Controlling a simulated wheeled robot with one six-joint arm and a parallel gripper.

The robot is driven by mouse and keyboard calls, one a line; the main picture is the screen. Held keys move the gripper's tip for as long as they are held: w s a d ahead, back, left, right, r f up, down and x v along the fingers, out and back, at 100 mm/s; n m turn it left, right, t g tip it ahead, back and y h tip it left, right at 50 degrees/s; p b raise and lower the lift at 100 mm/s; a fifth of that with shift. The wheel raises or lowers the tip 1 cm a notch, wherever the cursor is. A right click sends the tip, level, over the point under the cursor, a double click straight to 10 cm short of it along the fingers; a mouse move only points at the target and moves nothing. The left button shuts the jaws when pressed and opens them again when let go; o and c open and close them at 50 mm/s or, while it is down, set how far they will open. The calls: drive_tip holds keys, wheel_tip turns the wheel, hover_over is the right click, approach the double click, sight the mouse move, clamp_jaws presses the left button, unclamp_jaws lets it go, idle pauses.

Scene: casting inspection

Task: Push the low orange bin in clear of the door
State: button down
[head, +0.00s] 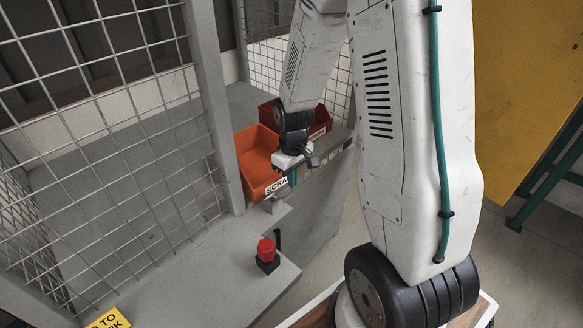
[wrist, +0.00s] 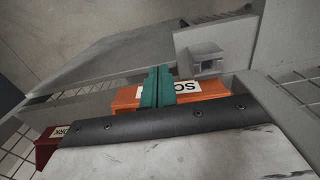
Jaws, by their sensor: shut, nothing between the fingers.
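The low orange bin (head: 251,160) stands at the cell opening, beside the grey post, with a white label starting "SCRA" on its front. In the wrist view the orange bin (wrist: 205,88) shows just beyond my fingers, its label partly hidden by them. My gripper (head: 294,178) is shut and empty, teal fingers together, at the right part of the bin's front. In the wrist view the gripper (wrist: 157,84) overlaps the bin's front; I cannot tell whether it touches. I cannot tell for certain which mesh panel is the door.
A dark red bin (head: 320,122) stands behind and right of the orange one, partly hidden by my arm. A grey post (head: 216,100) and mesh panel (head: 110,130) stand at left. A red button (head: 266,249) sits on the ledge. A grey bracket (wrist: 207,60) is near the fingers.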

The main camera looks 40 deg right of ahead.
sight(282, 181)
drive_tip(key=f, duration=0.1)
drive_tip(key=w+f, duration=0.2)
drive_tip(key=f, duration=0.1)
drive_tip(key=shift+w+a, duration=0.2)
drive_tip(key=shift+a, duration=0.05)
drive_tip(key=shift+w+a, duration=0.15)
drive_tip(key=shift+w, duration=0.6)
drive_tip(key=w, duration=0.2)
drive_tip(key=w+a, duration=0.1)
drive_tip(key=w, duration=0.5)
drive_tip(key=shift+w+a, duration=0.15)
drive_tip(key=shift+a, duration=0.15)
